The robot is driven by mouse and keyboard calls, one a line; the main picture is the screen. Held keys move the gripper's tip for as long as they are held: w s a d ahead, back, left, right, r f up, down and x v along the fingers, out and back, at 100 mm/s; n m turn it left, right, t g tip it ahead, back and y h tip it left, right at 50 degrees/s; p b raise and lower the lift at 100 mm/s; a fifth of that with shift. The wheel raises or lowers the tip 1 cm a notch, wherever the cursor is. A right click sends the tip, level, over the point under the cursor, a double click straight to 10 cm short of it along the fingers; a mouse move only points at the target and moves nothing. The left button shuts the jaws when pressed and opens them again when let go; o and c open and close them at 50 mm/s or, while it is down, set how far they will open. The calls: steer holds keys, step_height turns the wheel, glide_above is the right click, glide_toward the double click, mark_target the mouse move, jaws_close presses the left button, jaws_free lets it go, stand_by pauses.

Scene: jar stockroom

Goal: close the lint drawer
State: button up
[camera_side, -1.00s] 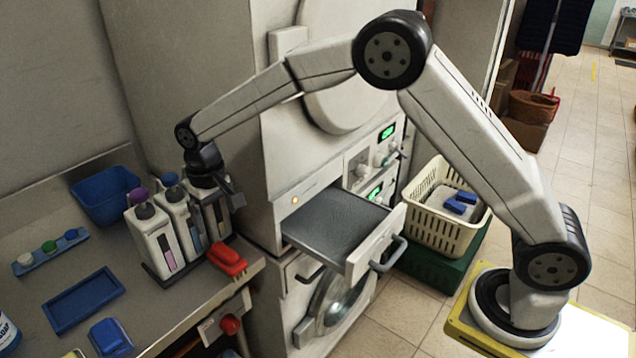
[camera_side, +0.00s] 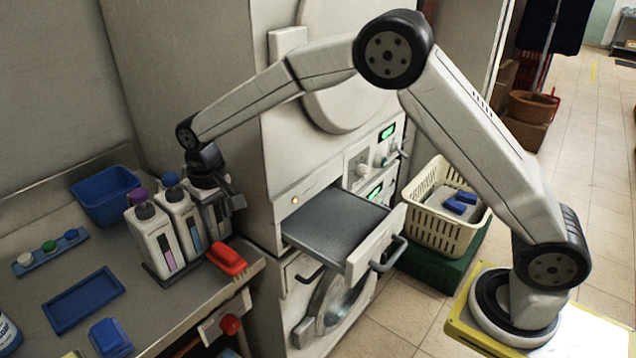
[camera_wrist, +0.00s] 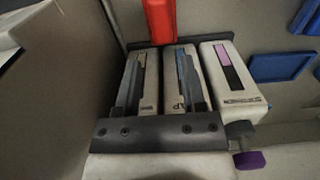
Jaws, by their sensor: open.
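The lint drawer (camera_side: 340,228) is pulled out of the machine's front, with its mesh-like grey top showing and a grey handle (camera_side: 389,253) on its white front. My gripper (camera_side: 228,203) is open, left of the drawer, over the bottle rack on the counter. In the wrist view my gripper (camera_wrist: 158,85) has its two fingers apart, above two white bottles. I cannot tell whether the fingers touch the bottles. The drawer cannot be made out in the wrist view.
White soap bottles (camera_side: 152,238) stand in a rack, close to my gripper. A red brush (camera_side: 228,259) lies in front of them. A cream basket (camera_side: 437,228) with blue items stands right of the drawer. A blue tray (camera_side: 83,300) lies on the counter. Space in front of the drawer is free.

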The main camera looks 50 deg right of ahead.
steer(key=shift+s+d, duration=0.15)
steer(key=shift+s, duration=0.05)
steer(key=c, duration=0.3)
steer(key=shift+s+d+m, duration=0.2)
steer(key=shift+s+m, duration=0.1)
steer(key=shift+m, duration=0.1)
jaws_close()
steer(key=s+d+m+t, duration=0.1)
steer(key=s+d+m, duration=0.5)
steer(key=s, duration=0.3)
steer(key=n+t, duration=0.1)
steer(key=n, duration=0.4)
glide_above(367, 249)
steer(key=w+a, duration=0.1)
steer(key=shift+a+f, duration=0.15)
steer(key=shift+f, duration=0.2)
steer(key=m, duration=0.2)
steer(key=s+d+m, duration=0.1)
steer(key=m, duration=0.1)
steer(key=shift+d+f+g, duration=0.15)
steer(key=shift+g, duration=0.15)
steer(key=s+d+m+g, duration=0.2)
steer(key=d+m, duration=0.1)
steer(key=m, duration=1.2)
steer(key=s+d+r+m+g, duration=0.1)
steer(key=s+d+m+g, duration=0.2)
steer(key=m, duration=1.2)
steer(key=shift+s+d, duration=0.3)
steer(key=shift+d, duration=0.25)
